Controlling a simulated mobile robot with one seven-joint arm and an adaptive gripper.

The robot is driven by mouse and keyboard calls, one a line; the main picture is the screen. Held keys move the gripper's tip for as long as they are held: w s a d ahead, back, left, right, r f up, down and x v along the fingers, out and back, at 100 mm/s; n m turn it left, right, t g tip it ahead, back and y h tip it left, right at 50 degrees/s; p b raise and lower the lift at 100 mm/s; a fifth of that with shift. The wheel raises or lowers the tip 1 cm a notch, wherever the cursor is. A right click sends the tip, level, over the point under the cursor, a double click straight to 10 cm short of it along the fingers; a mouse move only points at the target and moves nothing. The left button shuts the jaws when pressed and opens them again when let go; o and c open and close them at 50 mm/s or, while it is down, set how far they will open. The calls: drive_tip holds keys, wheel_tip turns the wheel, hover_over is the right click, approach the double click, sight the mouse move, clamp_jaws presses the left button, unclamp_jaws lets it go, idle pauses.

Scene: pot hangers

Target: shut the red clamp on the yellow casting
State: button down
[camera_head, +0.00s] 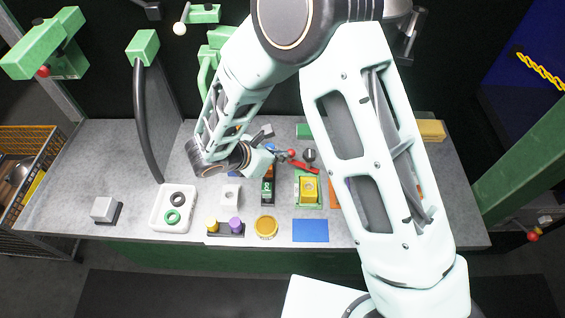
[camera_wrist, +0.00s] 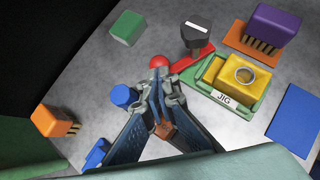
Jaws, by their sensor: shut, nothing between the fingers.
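The yellow casting (camera_wrist: 242,76) sits in a green jig (camera_wrist: 222,98) marked JIG, its round hole uncovered. It also shows in the head view (camera_head: 309,187). The red clamp (camera_wrist: 188,67) lies beside the jig, on its far left side in the wrist view, and its red ball knob (camera_wrist: 159,62) is at the left. The clamp also shows in the head view (camera_head: 302,164), clear of the casting's top. My gripper (camera_wrist: 163,88) is shut and empty, its tips just in front of the knob and covering part of the clamp. I cannot tell whether they touch it.
A dark block with a white strip (camera_wrist: 198,37) stands behind the clamp. A purple connector (camera_wrist: 275,26) is behind the casting, and a blue plate (camera_wrist: 294,112) lies right. A blue knob (camera_wrist: 123,95) and orange connector (camera_wrist: 54,122) are left. A white tray (camera_head: 155,218) holds rings.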

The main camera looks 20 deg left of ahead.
drive_tip(key=w+m, duration=0.1)
drive_tip(key=w+m+g+h+b, duration=0.1)
drive_tip(key=shift+a+f+m+h, duration=0.2)
drive_tip(key=shift+m+h, duration=0.1)
drive_tip(key=shift+m, duration=0.1)
drive_tip(key=w+m+g+h+b, duration=0.1)
drive_tip(key=w+m+g, duration=0.1)
drive_tip(key=m, duration=0.1)
drive_tip(key=shift+w+d+m+h+b, duration=0.1)
drive_tip(key=shift+d+m+h+b, duration=0.1)
drive_tip(key=shift+m+h+b, duration=0.15)
drive_tip(key=w+m+g, duration=0.1)
drive_tip(key=m, duration=0.1)
drive_tip(key=w+d+m+g+h+b, duration=0.1)
drive_tip(key=g, duration=0.1)
drive_tip(key=shift+w+d+r+m+g, duration=0.1)
drive_tip(key=shift+d+m+g, duration=0.05)
drive_tip(key=shift+m+g, duration=0.2)
drive_tip(key=shift+w+d, duration=0.35)
drive_tip(key=shift+r, duration=0.15)
drive_tip(key=v, duration=0.7)
drive_tip(key=shift+a+r, duration=0.1)
